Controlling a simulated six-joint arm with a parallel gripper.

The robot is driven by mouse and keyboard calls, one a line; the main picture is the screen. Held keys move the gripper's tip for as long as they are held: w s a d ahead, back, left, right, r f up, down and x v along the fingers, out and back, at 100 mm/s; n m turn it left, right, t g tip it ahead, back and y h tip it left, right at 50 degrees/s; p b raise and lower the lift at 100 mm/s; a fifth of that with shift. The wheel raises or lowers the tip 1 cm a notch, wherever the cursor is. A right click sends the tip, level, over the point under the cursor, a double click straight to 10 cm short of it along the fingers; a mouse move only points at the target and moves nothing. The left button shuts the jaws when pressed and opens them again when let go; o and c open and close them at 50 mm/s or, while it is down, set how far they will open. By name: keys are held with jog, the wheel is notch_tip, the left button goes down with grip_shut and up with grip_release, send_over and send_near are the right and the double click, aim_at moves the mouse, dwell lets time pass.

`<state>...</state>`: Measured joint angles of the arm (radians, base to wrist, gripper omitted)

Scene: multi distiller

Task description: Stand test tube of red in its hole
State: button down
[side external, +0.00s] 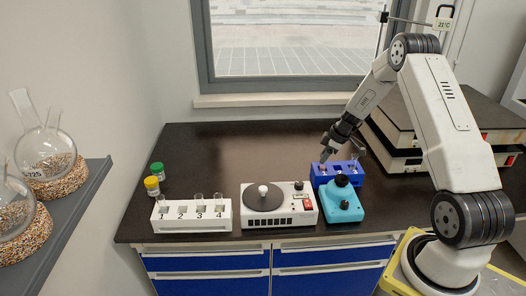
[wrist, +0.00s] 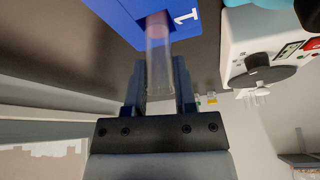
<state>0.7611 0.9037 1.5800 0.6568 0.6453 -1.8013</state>
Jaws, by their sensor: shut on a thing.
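My gripper (side external: 328,147) is at the left end of the blue rack (side external: 324,181), just above it. In the wrist view my gripper (wrist: 159,88) is shut on a clear glass test tube (wrist: 158,70), one finger on each side. Reddish content shows at the tube's far end, against the blue rack (wrist: 122,14) beside a white "1". I cannot tell whether that end is inside a hole or only over it. Another clear tube (side external: 355,157) stands at the rack's right end.
A white rack (side external: 188,222) numbered 1 to 4 holds several tubes at the left. Grey stacked equipment (side external: 405,157) is at right. The bench behind is clear.

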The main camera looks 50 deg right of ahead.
jog(key=shift+f, duration=0.65)
jog(key=shift+c, duration=1.7)
grip_release()
jog(key=shift+r, duration=0.2)
jog(key=shift+r, duration=3.35)
jog(key=shift+a, duration=0.1)
